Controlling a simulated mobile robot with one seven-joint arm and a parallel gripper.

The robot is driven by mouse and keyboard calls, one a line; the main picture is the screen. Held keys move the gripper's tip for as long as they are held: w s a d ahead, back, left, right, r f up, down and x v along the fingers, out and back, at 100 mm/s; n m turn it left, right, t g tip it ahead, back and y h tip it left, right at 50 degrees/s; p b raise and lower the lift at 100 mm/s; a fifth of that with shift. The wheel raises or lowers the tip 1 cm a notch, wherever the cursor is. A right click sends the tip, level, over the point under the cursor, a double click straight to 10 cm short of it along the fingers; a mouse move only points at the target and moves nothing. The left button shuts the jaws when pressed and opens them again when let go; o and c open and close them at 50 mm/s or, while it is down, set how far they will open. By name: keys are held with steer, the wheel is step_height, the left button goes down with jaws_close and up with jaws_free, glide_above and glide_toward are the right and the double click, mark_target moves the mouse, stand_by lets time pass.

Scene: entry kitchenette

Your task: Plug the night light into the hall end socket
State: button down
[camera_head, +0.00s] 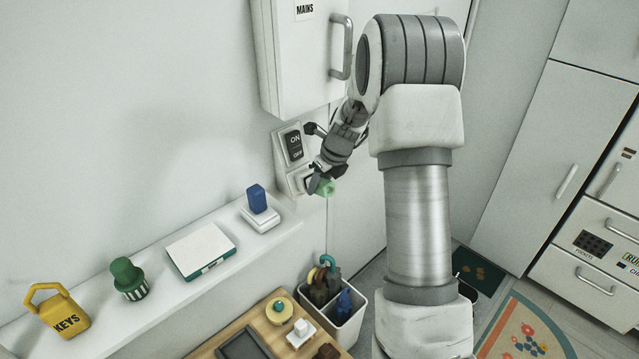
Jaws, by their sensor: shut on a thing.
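A pale green rounded thing, apparently the night light (327,188), is at the fingertips of my gripper (318,180). My gripper is shut on it and partly hides it. A light wall plate, apparently a socket (293,182), is just left of the fingers, below the ON/OFF switch (293,146). The gripper covers its right part. I cannot tell whether the night light touches the plate or sits in it, or whether this is the hall end socket.
The MAINS box (295,60) with its grey handle hangs above, close to my arm. A white shelf (215,285) at left bears a KEYS tag, a green-topped jar, a white box and a blue item. Below are a wooden bench (225,338) and a divided bin (352,322).

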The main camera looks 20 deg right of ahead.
mark_target(331, 196)
stand_by(0.4)
steer(key=shift+s+d+r, duration=0.25)
steer(key=shift+s+d, duration=0.1)
steer(key=shift+s, duration=0.45)
steer(key=shift+s+d+r, duration=0.2)
steer(key=shift+s+d, duration=0.1)
steer(key=shift+s, duration=0.5)
steer(key=shift+s+d+r, duration=0.25)
steer(key=shift+s+d, duration=0.1)
steer(key=shift+s, duration=0.45)
steer(key=shift+s, duration=0.15)
